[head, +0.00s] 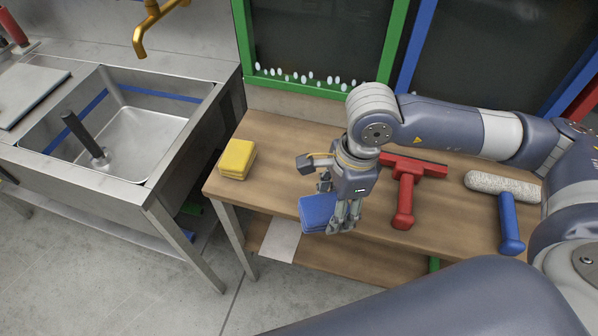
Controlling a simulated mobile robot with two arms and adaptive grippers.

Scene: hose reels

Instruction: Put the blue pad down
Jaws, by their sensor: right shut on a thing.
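The blue pad (316,213) is a small block in my right gripper (341,222), whose fingers are shut on its right side. The pad is over the front edge of the wooden bench (277,190); I cannot tell whether it touches the bench top. Part of the pad is hidden behind the fingers. My left gripper is not in view.
A yellow pad (237,159) lies at the bench's left end. A red squeegee (405,190) and a roller with a blue handle (508,213) lie to the right. A steel sink (139,135) stands at the left. Bare wood shows between the yellow pad and my gripper.

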